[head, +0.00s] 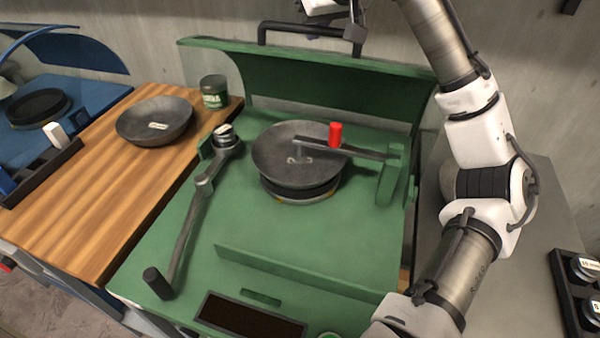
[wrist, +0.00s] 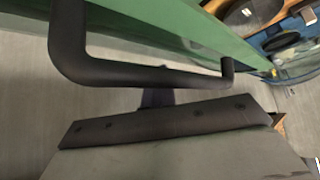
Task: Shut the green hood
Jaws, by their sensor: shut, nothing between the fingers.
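The green hood (head: 310,75) stands raised at the back of the green machine in the head view. Its black bar handle (head: 285,24) runs along the top edge and also crosses the upper part of the wrist view (wrist: 150,76). The hood's green edge (wrist: 150,22) lies beyond the handle there. My gripper (head: 354,34) is at the right part of the handle, partly cut off by the top of the head view. In the wrist view, my gripper's dark fingertips (wrist: 156,97) are shut and close to the bar. I cannot tell if they touch it.
Under the hood, a dark bowl (head: 285,155) sits on a round turntable, with a red-knobbed arm (head: 335,135) across it. A crank lever (head: 195,205) stands at left. A second bowl (head: 156,122) and a green can (head: 214,91) are on the wooden counter.

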